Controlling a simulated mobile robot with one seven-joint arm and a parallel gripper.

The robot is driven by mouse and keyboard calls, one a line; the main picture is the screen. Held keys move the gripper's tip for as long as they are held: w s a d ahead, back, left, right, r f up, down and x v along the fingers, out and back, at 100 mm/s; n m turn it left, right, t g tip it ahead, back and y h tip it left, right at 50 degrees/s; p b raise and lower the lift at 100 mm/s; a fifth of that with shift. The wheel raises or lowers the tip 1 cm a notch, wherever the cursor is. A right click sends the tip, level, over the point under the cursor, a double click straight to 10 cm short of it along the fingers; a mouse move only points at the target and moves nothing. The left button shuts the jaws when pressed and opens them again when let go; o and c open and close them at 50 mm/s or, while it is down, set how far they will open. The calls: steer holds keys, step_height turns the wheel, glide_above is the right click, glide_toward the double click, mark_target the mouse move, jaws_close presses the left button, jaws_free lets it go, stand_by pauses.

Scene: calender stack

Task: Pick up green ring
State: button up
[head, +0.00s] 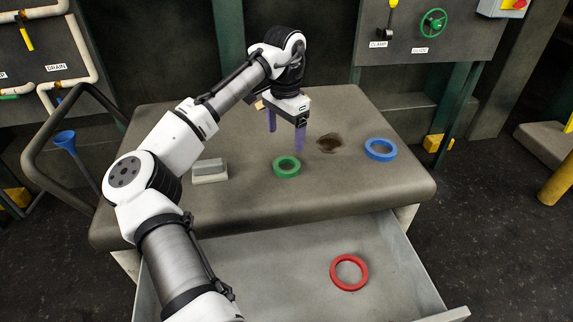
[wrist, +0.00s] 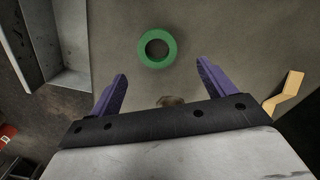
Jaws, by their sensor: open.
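The green ring (head: 286,167) lies flat on the grey table top (head: 330,190), near its middle. My gripper (head: 285,135) is above the table, just behind the ring in the head view, with its purple fingers pointing down. The fingers are apart and hold nothing. In the wrist view the green ring (wrist: 157,48) lies beyond the fingertips of my gripper (wrist: 160,82), roughly centred between them.
A grey block (head: 209,172) sits to the left. A red ring (head: 348,272) lies in the open drawer (head: 250,270) below the front edge. A tan piece (wrist: 284,95) shows at right in the wrist view.

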mark_target(288, 168)
step_height(288, 168, down, 3)
steer(key=shift+f, duration=0.2)
steer(key=shift+s+d+f+p, duration=0.1)
steer(key=shift+d+f+p, duration=0.15)
steer(key=shift+f, duration=1.15)
steer(key=shift+d+f+p, duration=0.1)
steer(key=shift+f+p, duration=0.2)
steer(key=shift+f, duration=1.05)
steer(key=shift+c, duration=0.4)
steer(key=c, duration=1)
